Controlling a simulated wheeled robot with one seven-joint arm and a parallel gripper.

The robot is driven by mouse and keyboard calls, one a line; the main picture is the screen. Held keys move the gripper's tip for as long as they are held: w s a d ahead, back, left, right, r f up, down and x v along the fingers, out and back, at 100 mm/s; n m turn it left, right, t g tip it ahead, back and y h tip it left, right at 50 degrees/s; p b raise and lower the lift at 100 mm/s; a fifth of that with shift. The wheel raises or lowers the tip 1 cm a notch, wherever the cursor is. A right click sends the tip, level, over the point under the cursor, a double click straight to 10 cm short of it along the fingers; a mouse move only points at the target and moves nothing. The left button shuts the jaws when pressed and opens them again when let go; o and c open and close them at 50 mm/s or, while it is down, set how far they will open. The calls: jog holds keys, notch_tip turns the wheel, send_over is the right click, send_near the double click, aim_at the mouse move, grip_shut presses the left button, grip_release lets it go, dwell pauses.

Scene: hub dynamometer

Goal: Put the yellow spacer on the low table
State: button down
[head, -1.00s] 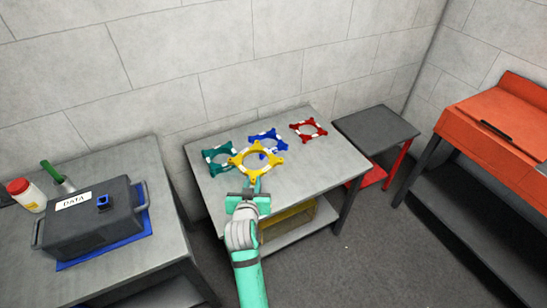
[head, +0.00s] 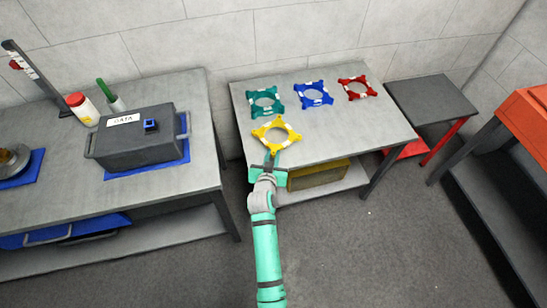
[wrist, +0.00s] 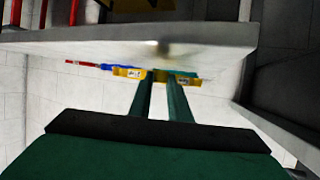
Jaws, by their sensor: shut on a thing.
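The yellow spacer (head: 276,134) is a ring with several lugs. My gripper (head: 271,157) is shut on its near edge, over the front left of a grey table. In the wrist view the two fingers (wrist: 159,88) reach to the yellow spacer (wrist: 128,72), seen edge-on. It looks level and close to the grey tabletop (wrist: 120,42); I cannot tell whether it touches. A smaller, dark-topped table (head: 437,98) with red legs stands to the right of the grey one; its top is clear. I cannot tell for sure which is the low table.
Teal (head: 264,101), blue (head: 313,95) and red (head: 357,88) spacers lie along the back of the grey table (head: 350,130). A bench with a dark DATA case (head: 135,140) stands left. An orange cabinet (head: 528,130) stands right. The grey table's front right is bare.

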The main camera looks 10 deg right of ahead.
jog(key=shift+f, duration=1)
jog(key=shift+f, duration=0.15)
jog(key=c, duration=1.6)
grip_release()
jog(key=shift+c, duration=0.2)
jog(key=s+a+r+n+t+y, duration=0.15)
jog(key=s+a, duration=0.25)
jog(key=s, duration=0.8)
jog(key=s+a+r+n+y, duration=0.1)
jog(key=s+a+r, duration=0.25)
jog(key=s, duration=0.95)
jog(key=s+a+r+n+y, duration=0.15)
jog(key=s+a, duration=0.35)
jog(key=s, duration=0.7)
jog(key=s+r+t, duration=0.1)
jog(key=s+r, duration=0.6)
jog(key=r, duration=0.1)
jog(key=shift+s+y, duration=0.25)
jog(key=shift+y, duration=0.05)
